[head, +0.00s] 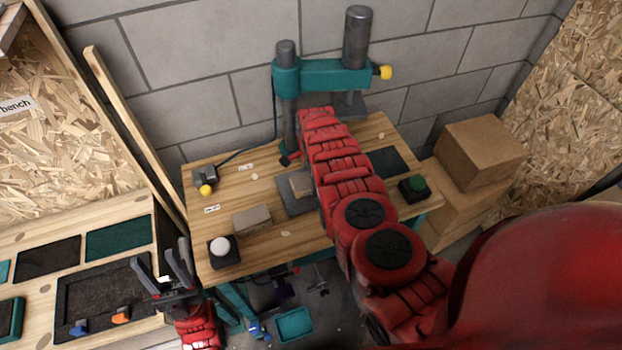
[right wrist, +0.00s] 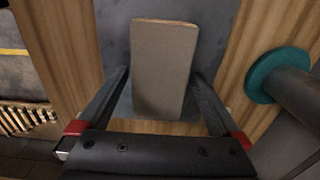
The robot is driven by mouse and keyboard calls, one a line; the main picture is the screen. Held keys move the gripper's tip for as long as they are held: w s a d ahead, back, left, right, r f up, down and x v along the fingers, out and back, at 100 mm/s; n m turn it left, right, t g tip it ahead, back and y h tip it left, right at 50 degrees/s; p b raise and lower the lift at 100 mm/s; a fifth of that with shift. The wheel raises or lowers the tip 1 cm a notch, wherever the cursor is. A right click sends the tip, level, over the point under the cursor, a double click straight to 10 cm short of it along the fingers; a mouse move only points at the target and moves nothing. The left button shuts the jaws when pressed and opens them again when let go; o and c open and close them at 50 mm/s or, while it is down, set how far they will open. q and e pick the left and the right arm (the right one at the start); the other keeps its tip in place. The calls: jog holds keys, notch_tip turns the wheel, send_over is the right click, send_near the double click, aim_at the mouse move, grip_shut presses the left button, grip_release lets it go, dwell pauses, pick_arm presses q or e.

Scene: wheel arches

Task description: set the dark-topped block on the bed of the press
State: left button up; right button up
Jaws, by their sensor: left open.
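The dark-topped block (right wrist: 164,70) has a dull grey-brown top and paler edges in the right wrist view. My right gripper (right wrist: 161,72) has a finger against each long side of it. The block is over a dark grey plate (right wrist: 112,40); whether it rests on it I cannot tell. In the head view its tan end (head: 300,184) shows beside my red right arm, which hides the right gripper. The press (head: 322,74) has a teal crossbar and grey columns at the table's back. My left gripper (head: 165,268) is open and empty, left of the table.
Another block (head: 251,219) lies on the wooden table (head: 225,180) at left. A white-topped button (head: 220,249) and a green one (head: 414,188) sit near its edges. Cardboard boxes (head: 480,152) stand at right. A bench with trays (head: 118,238) is at left.

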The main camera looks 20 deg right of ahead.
jog(key=shift+a+r, duration=0.25)
jog(key=shift+r, duration=0.3)
jog(key=shift+d+r+p, duration=0.1)
jog(key=shift+r+p, duration=0.2)
notch_tip(320, 180, up, 11)
jog(key=b, duration=0.2)
jog(key=shift+f, duration=0.1)
